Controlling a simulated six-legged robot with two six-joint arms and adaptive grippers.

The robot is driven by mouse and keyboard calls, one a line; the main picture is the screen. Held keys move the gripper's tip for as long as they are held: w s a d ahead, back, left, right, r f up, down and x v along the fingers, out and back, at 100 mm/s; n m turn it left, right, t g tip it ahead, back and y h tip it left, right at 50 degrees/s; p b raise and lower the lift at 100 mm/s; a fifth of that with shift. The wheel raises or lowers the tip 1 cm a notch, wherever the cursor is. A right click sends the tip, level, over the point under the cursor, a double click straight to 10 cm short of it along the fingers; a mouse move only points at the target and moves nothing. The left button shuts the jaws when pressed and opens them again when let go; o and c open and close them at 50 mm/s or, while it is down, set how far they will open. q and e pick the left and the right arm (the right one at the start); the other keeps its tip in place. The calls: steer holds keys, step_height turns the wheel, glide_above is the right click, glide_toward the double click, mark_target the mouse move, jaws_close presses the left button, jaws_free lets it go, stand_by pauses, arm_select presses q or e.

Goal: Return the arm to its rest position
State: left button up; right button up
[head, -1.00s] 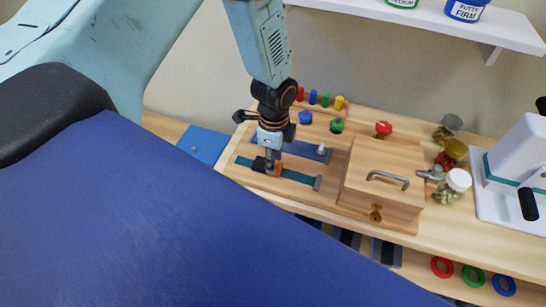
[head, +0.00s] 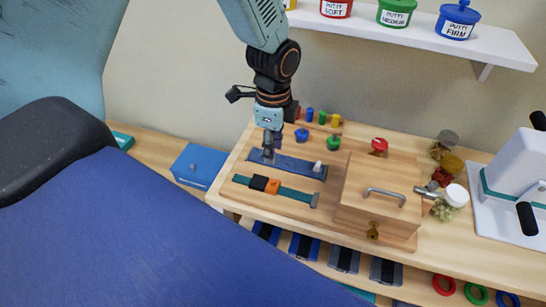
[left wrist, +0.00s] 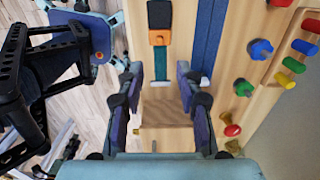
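My left gripper (head: 268,156) hangs over the left part of the wooden board on the bench, in front of the blue strip (head: 295,168) in the head view. In the left wrist view, its two fingers (left wrist: 160,92) stand wide apart with nothing between them. The teal strap (head: 298,194) with its black and orange buckle (head: 265,184) lies on the board, apart from the gripper; the buckle also shows at the top of the left wrist view (left wrist: 160,38). My right gripper does not show.
A wooden box with a metal handle (head: 384,196) stands right of the straps. Coloured pegs and knobs (head: 333,142) line the board's back. Jars (head: 450,200) stand further right. A shelf with putty tubs (head: 396,14) is above; a blue box (head: 198,165) is left.

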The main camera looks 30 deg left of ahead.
arm_select(q)
steer(key=shift+a+r, duration=0.15)
steer(key=shift+r, duration=0.2)
